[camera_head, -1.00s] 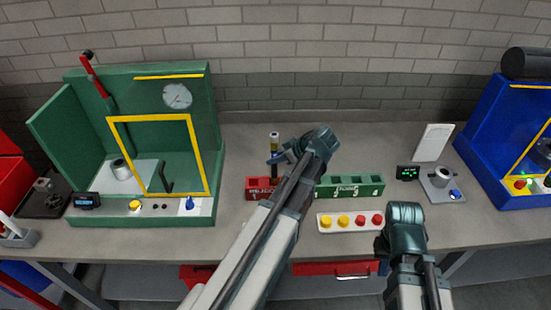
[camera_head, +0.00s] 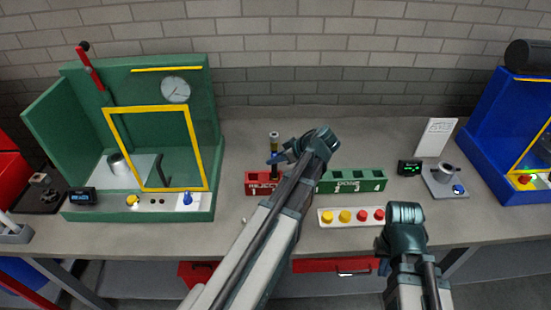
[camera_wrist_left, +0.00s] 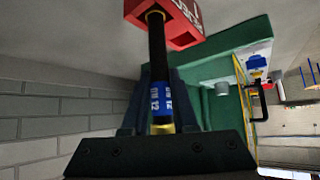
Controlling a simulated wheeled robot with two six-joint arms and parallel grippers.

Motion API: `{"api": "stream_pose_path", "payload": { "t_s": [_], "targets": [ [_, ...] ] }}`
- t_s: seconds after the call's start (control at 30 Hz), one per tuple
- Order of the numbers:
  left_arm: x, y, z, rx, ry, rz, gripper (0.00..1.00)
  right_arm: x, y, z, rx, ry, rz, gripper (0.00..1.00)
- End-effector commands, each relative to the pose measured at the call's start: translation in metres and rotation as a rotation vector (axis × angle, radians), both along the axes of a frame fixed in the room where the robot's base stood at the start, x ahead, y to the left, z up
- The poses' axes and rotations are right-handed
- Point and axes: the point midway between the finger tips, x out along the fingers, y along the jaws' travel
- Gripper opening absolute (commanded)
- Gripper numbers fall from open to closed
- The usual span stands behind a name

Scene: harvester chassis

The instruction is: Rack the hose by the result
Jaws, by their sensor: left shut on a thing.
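A short black hose (camera_head: 274,142) with a brass-coloured end stands upright in my left gripper (camera_head: 276,158). In the left wrist view the hose (camera_wrist_left: 157,50) has a blue label between the dark jaws (camera_wrist_left: 160,110), which are shut on it. Its lower end meets the red REJECT rack block (camera_wrist_left: 185,22); I cannot tell how deep it sits in a slot. In the head view the red REJECT block (camera_head: 259,189) joins the green DONE block (camera_head: 350,187), partly behind my left arm. My right gripper (camera_head: 385,245) hangs at the bench's front edge; its fingers are unclear.
A green test cabinet (camera_head: 150,205) with a yellow-framed door and gauge stands left. A white strip of yellow and red caps (camera_head: 352,217) lies before the rack. A grey fixture (camera_head: 443,178), a small display (camera_head: 409,168) and a blue machine (camera_head: 490,130) stand right.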

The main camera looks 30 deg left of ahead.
Motion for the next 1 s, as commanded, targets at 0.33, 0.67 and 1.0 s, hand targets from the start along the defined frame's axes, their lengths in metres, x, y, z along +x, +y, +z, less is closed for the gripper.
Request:
{"api": "stream_pose_path", "payload": {
  "t_s": [0.33, 0.67, 1.0],
  "targets": [
    [0.0, 0.0, 0.0, 0.0, 0.0, 0.0, 0.62, 0.0, 0.0, 0.0, 0.0, 0.0, 0.0, 0.0],
    [0.0, -0.004, 0.005, -0.001, 0.0, 0.0, 0.62, 0.0, 0.0, 0.005, 0.0, 0.0, 0.0, 0.0],
    [-0.003, -0.048, 0.053, 0.0, 0.001, -0.004, 0.62, 0.0, 0.0, 0.053, 0.0, 0.0, 0.001, 0.0]
  ]
}}
